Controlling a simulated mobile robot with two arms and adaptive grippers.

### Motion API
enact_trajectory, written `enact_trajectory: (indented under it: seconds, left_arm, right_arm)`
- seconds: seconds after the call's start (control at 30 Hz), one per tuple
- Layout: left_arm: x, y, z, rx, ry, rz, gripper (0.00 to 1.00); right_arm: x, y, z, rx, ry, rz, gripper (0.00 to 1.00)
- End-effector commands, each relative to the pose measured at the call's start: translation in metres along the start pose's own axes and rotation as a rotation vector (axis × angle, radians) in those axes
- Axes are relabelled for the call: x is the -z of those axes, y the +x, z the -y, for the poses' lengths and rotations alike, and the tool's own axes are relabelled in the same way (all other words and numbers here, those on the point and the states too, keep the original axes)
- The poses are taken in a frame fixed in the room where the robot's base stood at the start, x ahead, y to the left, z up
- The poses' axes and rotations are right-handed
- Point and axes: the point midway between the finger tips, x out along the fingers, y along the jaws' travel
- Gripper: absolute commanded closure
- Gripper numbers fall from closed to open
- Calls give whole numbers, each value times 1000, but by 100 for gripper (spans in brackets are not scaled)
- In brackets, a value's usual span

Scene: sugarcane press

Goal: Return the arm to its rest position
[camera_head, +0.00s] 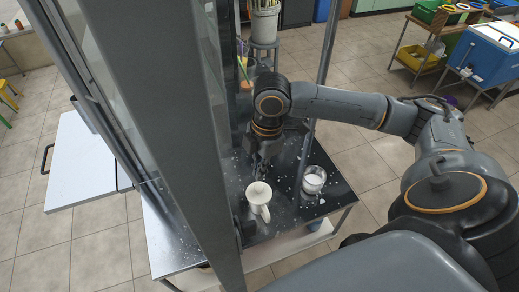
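My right arm reaches in from the right and bends down over a dark table (285,222). My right gripper (257,172) points down just behind a white jug (259,196) in the picture. The gripper is small and dark against the table, so I cannot tell whether its fingers are open or shut, or whether they touch the jug. The jug stands upright with its handle toward the lower right. My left gripper is not in view.
A clear cup (314,179) with white contents stands right of the jug, near the table edge. White bits lie scattered on the table. A tall grey metal frame (165,110) rises close on the left. A blue cooler (488,52) stands at the upper right.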

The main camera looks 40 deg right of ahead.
Motion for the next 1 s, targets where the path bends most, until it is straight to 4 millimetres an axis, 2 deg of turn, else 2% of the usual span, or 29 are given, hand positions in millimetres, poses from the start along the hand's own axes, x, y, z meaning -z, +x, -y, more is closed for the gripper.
enact_trajectory:
  seconds: [0.37,1.0]
  left_arm:
    - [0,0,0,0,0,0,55]
    - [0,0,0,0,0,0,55]
  right_arm:
    - [2,-20,0,0,0,0,100]
    - [3,-22,0,1,0,0,100]
